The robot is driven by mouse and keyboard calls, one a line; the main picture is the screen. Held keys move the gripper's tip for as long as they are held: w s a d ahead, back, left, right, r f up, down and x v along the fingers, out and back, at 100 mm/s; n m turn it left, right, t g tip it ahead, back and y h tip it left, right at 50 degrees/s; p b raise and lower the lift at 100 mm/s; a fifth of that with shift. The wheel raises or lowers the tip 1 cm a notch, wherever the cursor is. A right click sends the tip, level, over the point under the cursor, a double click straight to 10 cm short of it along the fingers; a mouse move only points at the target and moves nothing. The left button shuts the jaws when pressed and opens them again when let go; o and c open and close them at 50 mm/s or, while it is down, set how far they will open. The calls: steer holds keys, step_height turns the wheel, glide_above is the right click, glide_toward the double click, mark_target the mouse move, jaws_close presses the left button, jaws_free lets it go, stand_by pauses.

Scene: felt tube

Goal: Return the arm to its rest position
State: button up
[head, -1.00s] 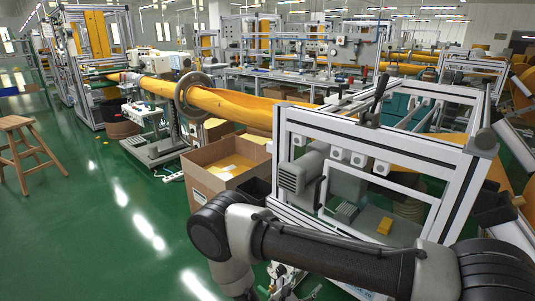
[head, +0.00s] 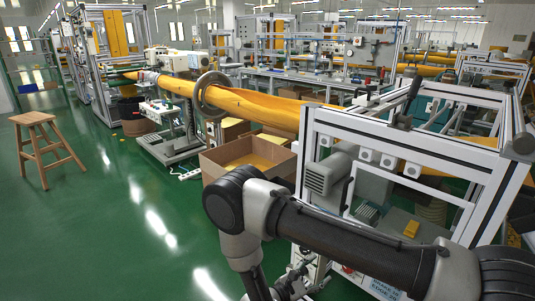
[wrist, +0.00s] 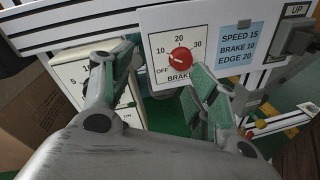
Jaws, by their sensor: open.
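In the wrist view my gripper (wrist: 157,85) is open, its two fingers spread with nothing between them. Behind and between the fingers is a white brake dial panel with a red knob (wrist: 180,61), marked OFF, 10, 20 and 30. The fingers look apart from the knob. A second white dial panel (wrist: 72,75) is partly hidden by the left finger. In the head view my arm (head: 340,240) crosses the lower right, bent at the elbow, with its forearm running down to the bottom edge. The gripper is hard to make out there.
A metal-framed machine (head: 400,143) stands close behind my arm. A cardboard box (head: 232,177) stands left of it. A blue settings label (wrist: 238,42) and a grey UP switch (wrist: 297,40) are right of the knob. A wooden stool (head: 40,140) stands far left. The green floor (head: 110,240) between is clear.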

steer(key=w+d+r+m+g+y, duration=0.1)
steer(key=d+r+m+g, duration=0.3)
steer(key=r, duration=0.6)
steer(key=d+r+m+g+y, duration=0.1)
steer(key=d+r+m+g, duration=0.3)
steer(key=r, duration=0.6)
steer(key=w+d+r+m+g+y, duration=0.1)
steer(key=d+r+m+g, duration=0.3)
steer(key=r, duration=0.6)
steer(key=s+d+r+m+t+y, duration=0.3)
steer(key=s+d+r+m+y, duration=0.1)
steer(key=s+r, duration=0.5)
steer(key=s+d+r+m+t+y, duration=0.3)
steer(key=s+r+y, duration=0.3)
steer(key=s, duration=0.5)
steer(key=shift+s+d+r+m+y, duration=0.35)
steer(key=shift+d+r+m, duration=0.5)
steer(key=shift+r, duration=0.5)
